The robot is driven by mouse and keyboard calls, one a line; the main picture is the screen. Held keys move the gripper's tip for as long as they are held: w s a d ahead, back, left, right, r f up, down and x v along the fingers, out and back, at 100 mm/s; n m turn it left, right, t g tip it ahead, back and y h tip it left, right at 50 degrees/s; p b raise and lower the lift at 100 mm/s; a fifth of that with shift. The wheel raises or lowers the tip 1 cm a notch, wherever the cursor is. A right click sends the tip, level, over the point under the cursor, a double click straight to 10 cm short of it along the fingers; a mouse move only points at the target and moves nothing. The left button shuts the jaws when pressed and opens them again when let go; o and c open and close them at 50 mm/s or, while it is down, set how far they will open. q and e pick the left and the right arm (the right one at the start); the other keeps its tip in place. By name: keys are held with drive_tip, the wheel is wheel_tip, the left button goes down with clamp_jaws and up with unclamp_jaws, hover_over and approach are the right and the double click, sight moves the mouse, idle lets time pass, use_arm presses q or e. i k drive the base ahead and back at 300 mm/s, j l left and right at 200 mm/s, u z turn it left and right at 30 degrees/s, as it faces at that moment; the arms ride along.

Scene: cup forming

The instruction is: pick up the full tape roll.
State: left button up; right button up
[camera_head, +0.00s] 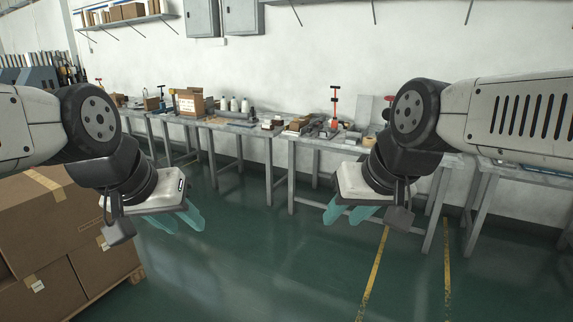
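No tape roll can be made out for certain. A small yellowish item (368,141), too small to identify, lies on the workbench (318,138) near my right arm. My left gripper (194,222) hangs at the left over the green floor, its two teal fingers apart and empty. My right gripper (343,217) hangs right of the middle, in front of the bench, its teal fingers also apart and empty. My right arm hides part of the bench behind it.
Cardboard boxes (48,225) are stacked on a pallet at the left. Another bench (225,124) along the wall holds a carton (190,104) and white bottles (234,104). A red and black upright tool (334,105) stands on the workbench. The green floor (255,265) ahead is clear.

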sight(370, 141)
drive_tip(key=i+l+z, duration=0.1)
drive_tip(key=i+z, duration=0.35)
drive_tip(key=i, duration=0.25)
drive_tip(key=i+j+z, duration=0.2)
drive_tip(key=i+z, duration=0.25)
drive_tip(key=i, duration=0.3)
drive_tip(key=i+u, duration=0.1)
drive_tip(key=i, duration=0.6)
drive_tip(key=i+l+u, duration=0.1)
drive_tip(key=i, duration=0.6)
drive_tip(key=i+l+u, duration=0.1)
drive_tip(key=i, duration=1.4)
